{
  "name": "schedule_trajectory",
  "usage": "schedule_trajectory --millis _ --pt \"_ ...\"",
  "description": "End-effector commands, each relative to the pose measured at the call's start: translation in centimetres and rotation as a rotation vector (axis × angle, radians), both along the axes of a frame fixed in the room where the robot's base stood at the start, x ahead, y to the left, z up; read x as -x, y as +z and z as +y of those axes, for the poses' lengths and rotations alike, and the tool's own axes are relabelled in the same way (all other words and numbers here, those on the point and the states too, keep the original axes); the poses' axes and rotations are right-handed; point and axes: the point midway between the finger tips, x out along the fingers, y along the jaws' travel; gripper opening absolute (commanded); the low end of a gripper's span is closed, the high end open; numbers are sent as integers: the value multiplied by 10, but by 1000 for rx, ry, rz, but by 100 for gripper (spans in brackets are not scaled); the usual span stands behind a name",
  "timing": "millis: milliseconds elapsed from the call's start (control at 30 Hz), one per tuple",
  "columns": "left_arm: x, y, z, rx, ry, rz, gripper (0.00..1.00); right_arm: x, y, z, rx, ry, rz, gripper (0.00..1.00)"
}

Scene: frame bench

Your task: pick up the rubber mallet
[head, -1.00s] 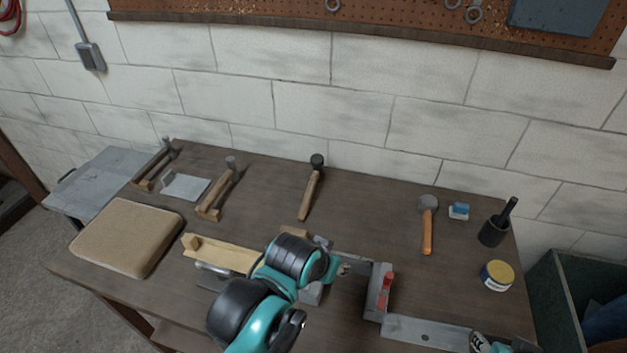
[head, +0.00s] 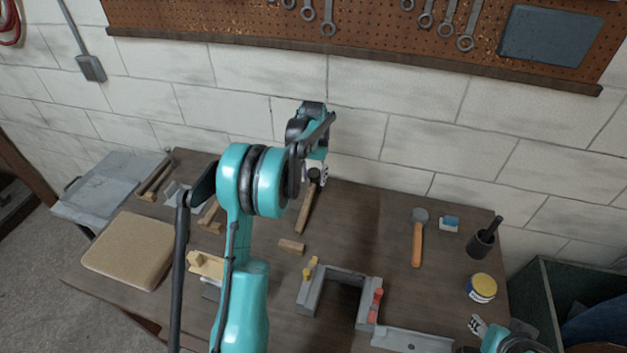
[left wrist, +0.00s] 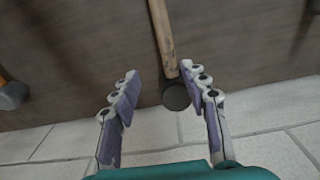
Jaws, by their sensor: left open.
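The rubber mallet, with a black head and a wooden handle (head: 306,212), lies on the bench near the wall. In the left wrist view its black head (left wrist: 176,97) points toward my gripper and its handle runs away from it. My left gripper (head: 318,176) is open at the head end of the mallet, partly hidden by its own arm. In the left wrist view the two fingers (left wrist: 163,92) stand either side of the black head, closer on the right; I cannot tell if they touch it. My right gripper (head: 479,326) shows only in part at the lower right.
A grey frame (head: 310,293) and a wood block (head: 291,246) are in front. More hammers lie left, partly behind my arm. The wall (head: 385,135) is close behind.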

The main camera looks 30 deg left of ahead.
Motion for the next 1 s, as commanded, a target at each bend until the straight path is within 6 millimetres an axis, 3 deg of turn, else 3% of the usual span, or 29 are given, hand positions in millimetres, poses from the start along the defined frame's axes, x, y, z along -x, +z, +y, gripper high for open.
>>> schedule_trajectory --millis 200,700,1000 --pt "-8 -24 17 13 15 37 45 0 7 0 0 0 0 40" --pt "-4 -90 16 12 15 37 45 0 -4 0 0 0 0 40" --pt "-4 -101 16 13 15 37 45 0 -4 0 0 0 0 40"
